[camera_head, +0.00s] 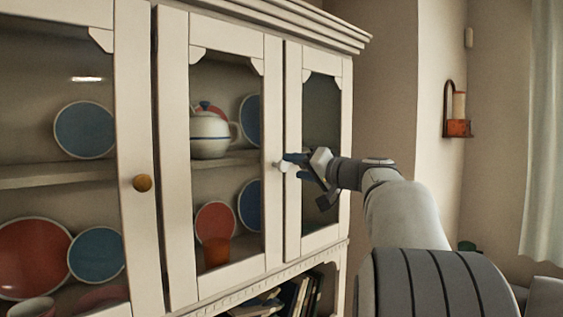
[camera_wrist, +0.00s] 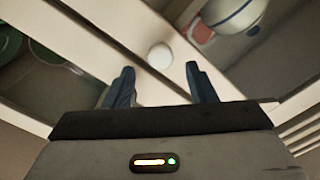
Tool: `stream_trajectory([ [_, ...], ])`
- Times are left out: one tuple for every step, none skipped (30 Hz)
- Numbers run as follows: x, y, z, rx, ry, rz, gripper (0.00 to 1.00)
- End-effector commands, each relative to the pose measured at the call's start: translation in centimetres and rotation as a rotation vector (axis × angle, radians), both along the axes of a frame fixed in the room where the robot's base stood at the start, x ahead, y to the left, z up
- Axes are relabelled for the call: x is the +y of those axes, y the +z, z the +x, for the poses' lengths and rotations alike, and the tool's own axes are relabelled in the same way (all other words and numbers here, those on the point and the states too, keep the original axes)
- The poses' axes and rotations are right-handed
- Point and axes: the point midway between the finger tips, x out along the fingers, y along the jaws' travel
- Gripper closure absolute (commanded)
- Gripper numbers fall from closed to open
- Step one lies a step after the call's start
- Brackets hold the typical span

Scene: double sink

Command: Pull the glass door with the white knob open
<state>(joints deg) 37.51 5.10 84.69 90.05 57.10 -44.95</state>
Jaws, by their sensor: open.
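The glass door with the white knob (camera_head: 273,82) is the middle door of the white cabinet, and it looks closed. Its white knob (camera_head: 283,166) sits on the door's right frame. In the wrist view the knob (camera_wrist: 160,56) shows ahead of my gripper, roughly midway across the gap between the two blue fingers. My gripper (camera_head: 296,166) is open, with its fingertips close to the knob in the head view. In the wrist view my gripper (camera_wrist: 160,78) shows nothing held between its fingers. I cannot tell whether a finger touches the knob.
A left glass door with an orange-brown knob (camera_head: 142,183) and a narrow right glass door (camera_head: 322,150) flank it. A teapot (camera_head: 209,137) and several plates stand behind the glass. Books (camera_head: 290,297) lie below. A wall sconce (camera_head: 458,115) hangs at right.

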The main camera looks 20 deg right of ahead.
Motion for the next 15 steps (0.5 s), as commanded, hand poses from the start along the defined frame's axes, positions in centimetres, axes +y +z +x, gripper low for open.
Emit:
stream_trajectory([
  [0.5, 0.3, 1.0, 0.003, 0.005, 0.001, 0.49],
  [0.6, 0.3, 1.4, 0.003, 0.005, 0.001, 0.49],
  [0.9, 0.3, 2.1, 0.003, 0.005, 0.002, 0.49],
  [1.1, 0.3, 2.5, 0.003, 0.006, 0.003, 0.49],
  [1.2, 0.2, 3.0, 0.003, 0.005, 0.003, 0.49],
  [1.4, 0.2, 3.5, 0.004, 0.004, 0.002, 0.49],
  [1.6, 0.2, 3.8, 0.003, 0.005, 0.001, 0.49],
  [1.7, 0.2, 4.2, 0.003, 0.005, 0.001, 0.49],
  [1.8, 0.2, 4.5, 0.003, 0.004, 0.001, 0.49],
  [1.8, 0.1, 4.8, 0.003, 0.004, 0.001, 0.49],
  [1.9, 0.1, 4.9, 0.003, 0.004, 0.001, 0.49],
  [2.0, 0.1, 5.1, 0.003, 0.004, 0.001, 0.49],
  [2.1, 0.0, 5.2, 0.003, 0.004, 0.001, 0.49],
  [2.1, 0.0, 5.3, 0.003, 0.004, 0.001, 0.49],
  [2.1, 0.0, 5.3, 0.003, 0.004, 0.001, 0.49],
])
